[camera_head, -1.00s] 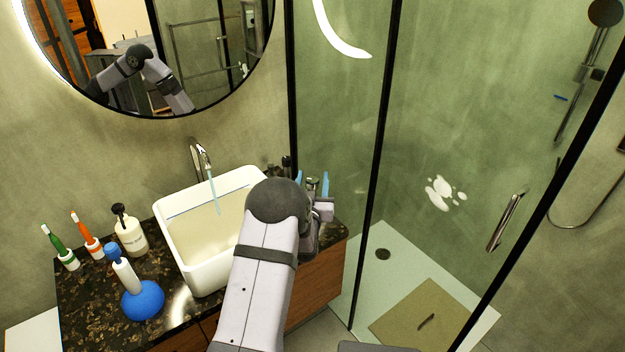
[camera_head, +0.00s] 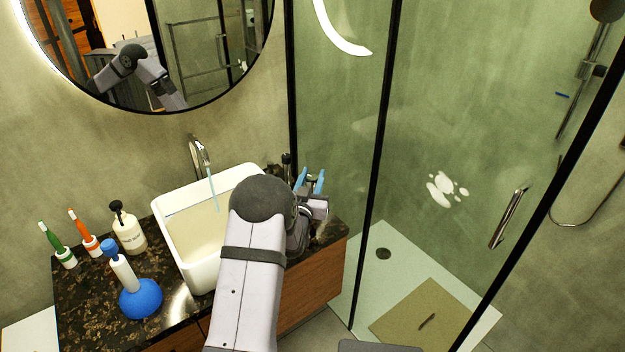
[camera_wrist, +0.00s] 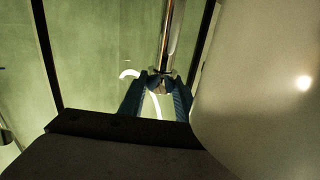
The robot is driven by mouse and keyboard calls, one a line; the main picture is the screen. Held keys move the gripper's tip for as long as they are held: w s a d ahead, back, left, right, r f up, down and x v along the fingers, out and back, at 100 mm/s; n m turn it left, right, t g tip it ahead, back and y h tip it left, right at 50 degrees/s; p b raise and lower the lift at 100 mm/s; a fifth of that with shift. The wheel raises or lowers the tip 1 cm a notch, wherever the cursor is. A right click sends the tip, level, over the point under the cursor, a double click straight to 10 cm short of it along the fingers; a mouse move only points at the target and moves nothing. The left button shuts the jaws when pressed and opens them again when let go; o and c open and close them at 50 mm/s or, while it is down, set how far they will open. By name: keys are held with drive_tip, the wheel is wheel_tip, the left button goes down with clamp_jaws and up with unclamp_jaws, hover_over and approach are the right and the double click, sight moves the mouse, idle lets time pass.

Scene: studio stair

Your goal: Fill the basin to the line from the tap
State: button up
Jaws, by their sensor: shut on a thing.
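The white basin (camera_head: 180,262) stands on the dark counter, with a thin blue line on its inner back wall. The chrome tap (camera_head: 197,150) rises behind it, and a pale blue stream (camera_head: 214,190) runs from its spout into the basin. The water level is hard to tell. My gripper (camera_head: 311,181) is right of the basin, its blue fingertips pointing up. In the wrist view my gripper (camera_wrist: 160,84) is shut on a chrome rod (camera_wrist: 170,38); whether this rod is part of the tap cannot be told. My arm hides the basin's front right part.
The glass shower enclosure (camera_head: 440,130) bounds the right side.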

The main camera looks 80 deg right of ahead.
sight(311, 181)
drive_tip(key=o, duration=1.1)
drive_tip(key=shift+c, duration=0.2)
drive_tip(key=shift+w+a+b, duration=0.2)
drive_tip(key=shift+a+b, duration=0.55)
drive_tip(key=shift+a, duration=2.9)
